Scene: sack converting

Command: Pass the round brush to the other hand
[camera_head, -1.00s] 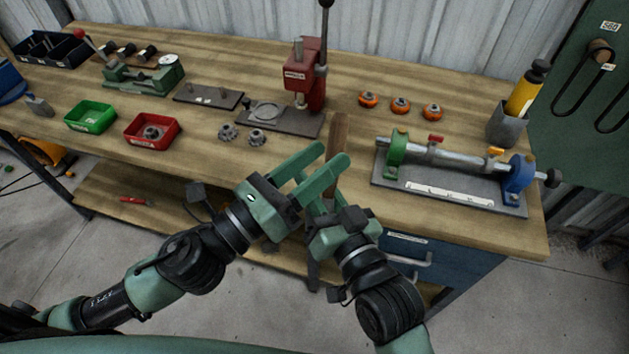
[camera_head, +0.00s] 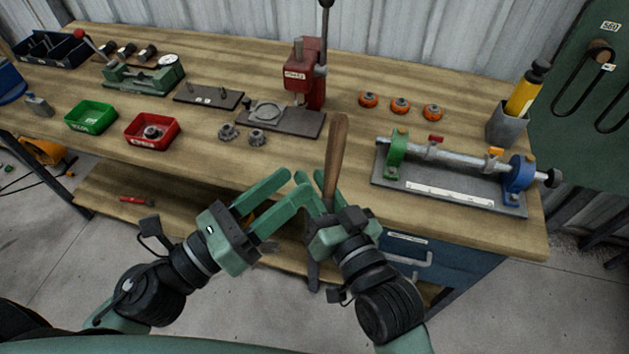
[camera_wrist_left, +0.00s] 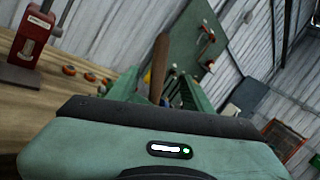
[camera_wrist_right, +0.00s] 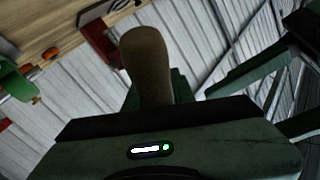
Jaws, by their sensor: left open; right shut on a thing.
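The round brush shows as a long brown wooden handle (camera_head: 336,155), standing roughly upright at the bench's front edge. My right gripper (camera_head: 313,180) is shut on it, and the handle rises above the fingers. Its brush end is not clearly visible. In the right wrist view the handle (camera_wrist_right: 146,62) stands up between the fingers. My left gripper (camera_head: 296,182) is open and empty, left of the handle, its fingertips close to the right gripper's fingers. In the left wrist view the handle (camera_wrist_left: 159,68) shows beyond the open fingers, apart from the gripper's palm.
The wooden bench (camera_head: 215,165) lies just behind both grippers. On it stand a red press (camera_head: 303,85), a roller fixture (camera_head: 450,180), a red tray (camera_head: 152,131) and a green tray (camera_head: 91,117). Blue drawers (camera_head: 425,258) are under the right side.

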